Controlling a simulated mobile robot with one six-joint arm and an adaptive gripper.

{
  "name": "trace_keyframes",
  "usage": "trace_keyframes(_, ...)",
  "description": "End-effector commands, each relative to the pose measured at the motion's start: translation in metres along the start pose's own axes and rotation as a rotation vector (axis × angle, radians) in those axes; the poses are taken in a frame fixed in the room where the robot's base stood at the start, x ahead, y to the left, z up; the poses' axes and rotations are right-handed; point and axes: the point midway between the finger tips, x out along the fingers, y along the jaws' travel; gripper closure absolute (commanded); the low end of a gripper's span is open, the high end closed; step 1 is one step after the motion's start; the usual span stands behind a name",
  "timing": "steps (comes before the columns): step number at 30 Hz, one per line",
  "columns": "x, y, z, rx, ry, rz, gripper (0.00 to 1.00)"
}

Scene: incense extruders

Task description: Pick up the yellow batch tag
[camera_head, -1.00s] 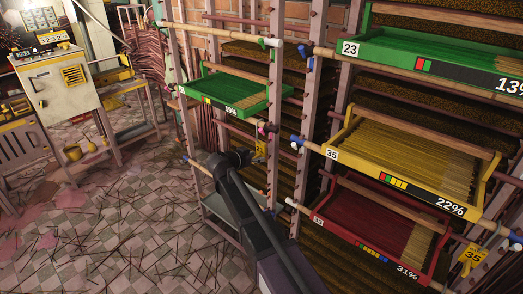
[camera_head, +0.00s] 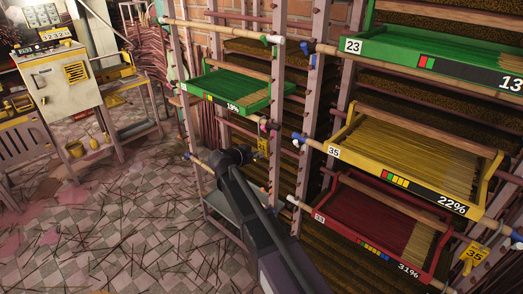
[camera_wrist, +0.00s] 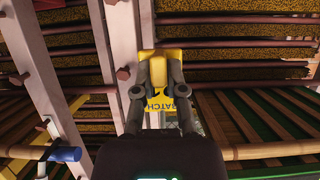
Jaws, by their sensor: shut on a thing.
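A yellow batch tag (camera_wrist: 168,54) shows in the wrist view between the fingertips of my gripper (camera_wrist: 158,72). I cannot tell whether the tag still touches the rack. A second yellow tag, marked 35 (camera_head: 474,254), hangs at the lower right, away from my gripper.
A green tray (camera_head: 195,92) sits on the rack just above my gripper. A yellow tray (camera_head: 344,151) and a red tray (camera_head: 322,213) stand to the right. Rack posts (camera_head: 305,130) and rods crowd the gripper. The tiled floor (camera_head: 120,220) at left is open, with scattered sticks.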

Motion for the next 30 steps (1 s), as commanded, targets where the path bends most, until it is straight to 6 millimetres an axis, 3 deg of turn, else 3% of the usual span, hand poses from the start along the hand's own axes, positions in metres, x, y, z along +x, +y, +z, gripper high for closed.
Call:
trace_keyframes(11,-0.005,0.000,-0.011,0.000,0.000,0.000,1.00)
trace_keyframes(22,-0.016,0.000,-0.038,0.000,0.000,-0.001,1.00)
trace_keyframes(30,-0.072,0.009,-0.015,-0.002,0.001,-0.004,1.00)
